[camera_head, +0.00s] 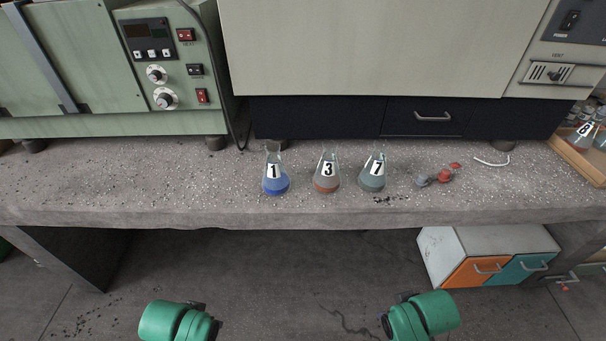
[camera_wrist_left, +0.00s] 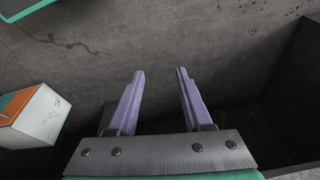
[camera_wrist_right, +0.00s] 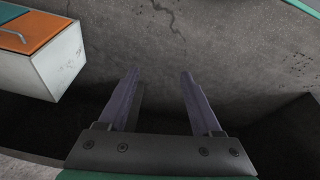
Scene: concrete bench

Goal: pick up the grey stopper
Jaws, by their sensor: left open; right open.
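A small grey stopper (camera_head: 421,181) lies on the concrete bench (camera_head: 330,210), to the right of the flask labelled 7. It lies close beside red stoppers (camera_head: 444,175); whether they touch is too small to tell. My left gripper (camera_wrist_left: 160,72) is open and empty in the left wrist view, with bare floor beyond its fingers. My right gripper (camera_wrist_right: 160,73) is open and empty in the right wrist view, also over the floor. In the head view only my green arm parts show at the bottom, well short of the bench; the fingers are hidden there.
Flasks labelled 1 (camera_head: 275,179), 3 (camera_head: 326,179) and 7 (camera_head: 373,178) stand left of the stoppers. A white curved piece (camera_head: 491,161) lies to the right. A wooden tray (camera_head: 580,160) with glassware is at the far right. A cabinet (camera_head: 440,255) stands below the bench.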

